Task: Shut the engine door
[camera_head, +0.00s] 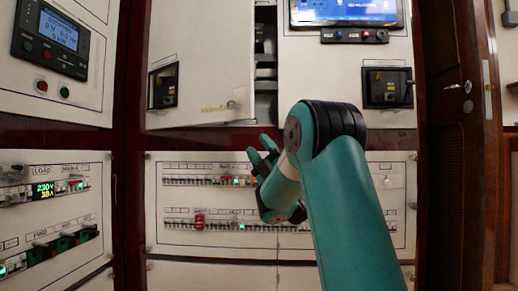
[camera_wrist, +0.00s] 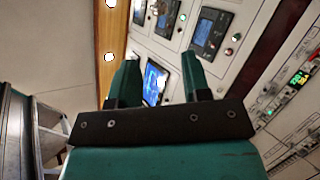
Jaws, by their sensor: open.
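A white cabinet door (camera_head: 205,60) in the upper middle of the head view stands ajar. A dark gap with shelves and parts (camera_head: 265,50) shows along its right edge. It has a small round knob (camera_head: 232,104) at its lower right and a black latch unit (camera_head: 163,86) at its left. I cannot read a label that names it as the engine door. My gripper (camera_head: 260,148) is below and to the right of the knob, apart from the door. In the wrist view my gripper (camera_wrist: 162,75) has its two fingers spread with nothing between them.
Breaker rows (camera_head: 205,181) fill the panel below the door. A blue screen (camera_head: 345,10) and a black latch unit (camera_head: 387,88) are to the right. A meter panel (camera_head: 50,35) is at the left. A brown wooden door (camera_head: 450,140) with a handle stands at far right.

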